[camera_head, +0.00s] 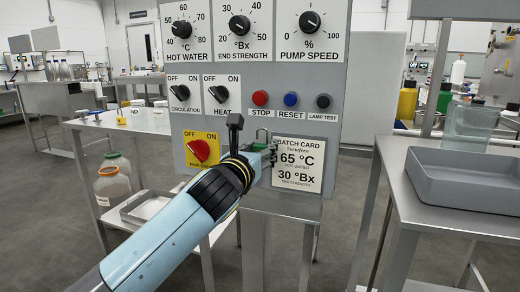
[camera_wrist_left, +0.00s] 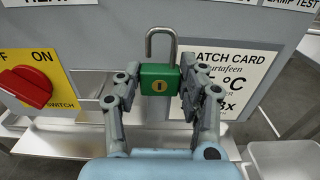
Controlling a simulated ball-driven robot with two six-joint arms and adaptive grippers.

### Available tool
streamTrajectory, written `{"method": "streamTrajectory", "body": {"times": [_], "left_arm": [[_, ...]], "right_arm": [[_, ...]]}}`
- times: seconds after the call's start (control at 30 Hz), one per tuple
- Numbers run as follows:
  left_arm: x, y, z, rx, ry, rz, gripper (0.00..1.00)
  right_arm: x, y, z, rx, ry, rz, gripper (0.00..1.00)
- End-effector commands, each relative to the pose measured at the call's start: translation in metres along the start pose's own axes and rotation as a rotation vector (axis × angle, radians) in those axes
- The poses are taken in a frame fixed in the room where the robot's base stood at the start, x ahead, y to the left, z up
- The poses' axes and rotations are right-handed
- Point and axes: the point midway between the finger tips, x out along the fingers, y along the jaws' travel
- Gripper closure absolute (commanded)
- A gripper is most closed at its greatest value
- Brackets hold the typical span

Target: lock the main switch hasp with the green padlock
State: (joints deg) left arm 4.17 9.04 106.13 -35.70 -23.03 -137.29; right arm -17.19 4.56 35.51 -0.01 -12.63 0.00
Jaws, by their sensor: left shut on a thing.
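The green padlock (camera_wrist_left: 160,80) is upright between the fingers of my left gripper (camera_wrist_left: 160,98), keyhole facing the wrist camera. In the head view my left gripper (camera_head: 268,152) is in front of the panel, between the main switch and the batch card. The main switch (camera_head: 200,150) is a red knob on a yellow OFF/ON plate, left of the gripper; it also shows in the left wrist view (camera_wrist_left: 28,88). I cannot make out its hasp. My right gripper is not in view.
The grey control panel (camera_head: 270,85) carries dials, switches and buttons. The batch card (camera_head: 297,165) is just right of the gripper. A steel table (camera_head: 140,125) with a small yellow item (camera_head: 121,119) stands left. A grey tray (camera_head: 465,180) is on the right table.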

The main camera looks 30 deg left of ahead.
Motion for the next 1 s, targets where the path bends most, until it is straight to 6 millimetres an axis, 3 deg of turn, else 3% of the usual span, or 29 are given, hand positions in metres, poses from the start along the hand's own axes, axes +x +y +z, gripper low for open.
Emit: {"method": "streamTrajectory", "body": {"times": [0.1, 1.0], "left_arm": [[0.0, 0.0, 0.003, -0.002, -0.001, -0.002, 0.96], [0.0, 0.021, -0.044, -0.001, -0.001, -0.001, 0.96]], "right_arm": [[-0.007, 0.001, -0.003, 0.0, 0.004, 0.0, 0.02], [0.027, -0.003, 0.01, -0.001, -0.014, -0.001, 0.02]]}}
